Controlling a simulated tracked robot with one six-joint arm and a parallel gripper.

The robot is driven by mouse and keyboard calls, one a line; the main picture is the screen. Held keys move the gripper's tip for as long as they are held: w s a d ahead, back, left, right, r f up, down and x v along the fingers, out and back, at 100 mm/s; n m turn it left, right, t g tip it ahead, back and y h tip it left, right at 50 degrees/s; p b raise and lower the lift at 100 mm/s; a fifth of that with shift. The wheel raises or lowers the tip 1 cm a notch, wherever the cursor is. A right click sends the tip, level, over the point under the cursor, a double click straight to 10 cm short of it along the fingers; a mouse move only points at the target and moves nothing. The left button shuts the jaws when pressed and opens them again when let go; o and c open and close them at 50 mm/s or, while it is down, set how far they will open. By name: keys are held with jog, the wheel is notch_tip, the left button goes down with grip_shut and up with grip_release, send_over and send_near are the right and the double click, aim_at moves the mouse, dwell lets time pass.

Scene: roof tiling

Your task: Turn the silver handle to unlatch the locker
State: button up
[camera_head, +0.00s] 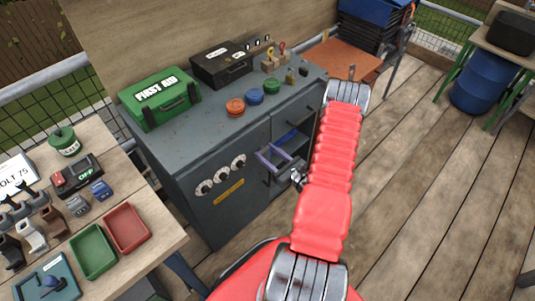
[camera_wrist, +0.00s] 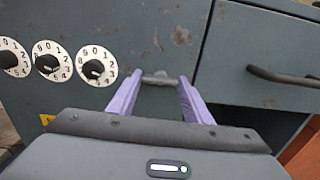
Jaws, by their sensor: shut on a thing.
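The grey metal locker (camera_head: 228,150) stands in the middle of the head view, with three white number dials (camera_head: 220,175) on its front. In the wrist view the locker front (camera_wrist: 150,30) fills the back, with the dials (camera_wrist: 72,62) to the left. The short silver handle (camera_wrist: 157,79) lies roughly level between the tips of the two purple fingers. My gripper (camera_wrist: 155,82) is shut on it. In the head view my gripper (camera_head: 272,155) is at the locker front, right of the dials; I cannot make out the handle there.
A drawer with a dark bar handle (camera_wrist: 283,76) is right of my gripper. On the locker top are a green first aid box (camera_head: 160,98), a black case (camera_head: 222,65) and coloured round items. A cluttered table (camera_head: 150,228) is at left.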

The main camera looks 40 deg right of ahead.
jog(key=o, duration=1.1)
jog(key=shift+c, duration=0.2)
jog(key=shift+s, duration=0.1)
jog(key=s, duration=1.3)
jog(key=shift+s+d, duration=0.15)
jog(key=shift+s, duration=0.15)
jog(key=shift+f, duration=0.15)
